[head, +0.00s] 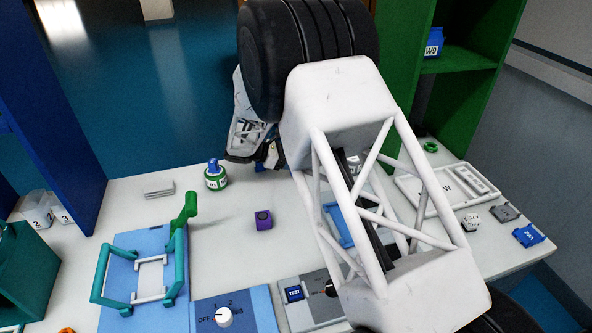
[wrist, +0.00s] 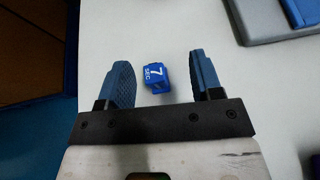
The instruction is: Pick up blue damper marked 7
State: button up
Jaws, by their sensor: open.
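The blue damper (wrist: 155,78) marked with a white 7 and small lettering below it sits on the white table top in the wrist view. My gripper (wrist: 161,60) is open, with one blue finger pad to the left of the damper and the other to the right. There is a gap on both sides, and no touch shows. In the head view my arm covers most of the area around my gripper, near the table's back edge, and I cannot clearly make out the damper there.
A purple block (head: 263,220) lies on the table nearer the front. A white tray (head: 408,184) is on the right, by the green shelf (head: 455,66). The table edge runs close left of the damper in the wrist view.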

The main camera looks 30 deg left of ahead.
jog(key=shift+n+t, duration=0.5)
jog(key=a+f, duration=0.1)
jog(key=s+a+f, duration=0.1)
jog(key=a, duration=0.1)
jog(key=shift+a+f, duration=0.15)
jog(key=shift+a, duration=0.05)
jog(key=shift+w, duration=0.1)
jog(key=shift+x, duration=1.3)
jog(key=shift+d, duration=0.1)
jog(key=shift+x, duration=2.55)
jog(key=shift+d, duration=0.1)
jog(key=c, duration=1)
